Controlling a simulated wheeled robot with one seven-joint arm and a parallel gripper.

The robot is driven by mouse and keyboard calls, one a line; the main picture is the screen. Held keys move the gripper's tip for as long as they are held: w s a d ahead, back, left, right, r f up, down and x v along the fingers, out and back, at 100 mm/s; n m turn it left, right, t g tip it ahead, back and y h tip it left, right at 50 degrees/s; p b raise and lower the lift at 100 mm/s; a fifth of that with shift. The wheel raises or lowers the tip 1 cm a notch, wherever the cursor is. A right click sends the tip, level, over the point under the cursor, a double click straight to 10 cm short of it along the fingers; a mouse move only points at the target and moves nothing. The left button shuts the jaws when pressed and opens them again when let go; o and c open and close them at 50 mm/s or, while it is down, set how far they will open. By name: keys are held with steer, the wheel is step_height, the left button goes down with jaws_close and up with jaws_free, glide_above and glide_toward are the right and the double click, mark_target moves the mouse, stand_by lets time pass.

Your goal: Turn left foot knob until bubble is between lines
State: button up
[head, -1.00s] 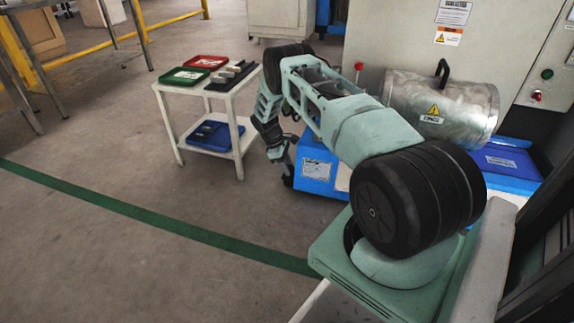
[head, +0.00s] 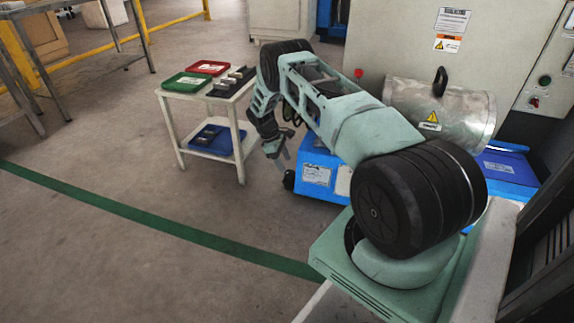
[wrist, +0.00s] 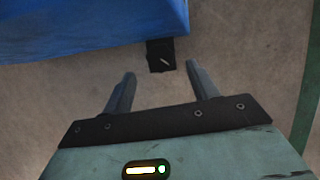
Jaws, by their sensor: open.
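The foot knob (wrist: 160,55) is a small black piece with a pale line on its face. In the wrist view it sits at the edge of the blue machine base (wrist: 90,30), just beyond my fingertips and roughly centred between them. My gripper (wrist: 161,70) is open, its two grey fingers apart with nothing between them. In the head view my gripper (head: 279,157) points down beside the left end of the blue base (head: 322,172). A black foot (head: 288,180) shows at that base's lower left corner. No bubble level can be made out on the machine.
A white table (head: 182,128) with red (head: 208,67) and green (head: 187,81) trays stands left of my gripper, a blue tray (head: 209,139) on its lower shelf. A metal cylinder (head: 460,115) sits above the blue base. Floor at front left is clear.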

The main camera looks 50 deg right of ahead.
steer(key=p+v, duration=0.5)
steer(key=v, duration=0.7)
steer(key=shift+r, duration=0.35)
steer(key=shift+w+a, duration=0.1)
steer(key=shift+a, duration=0.05)
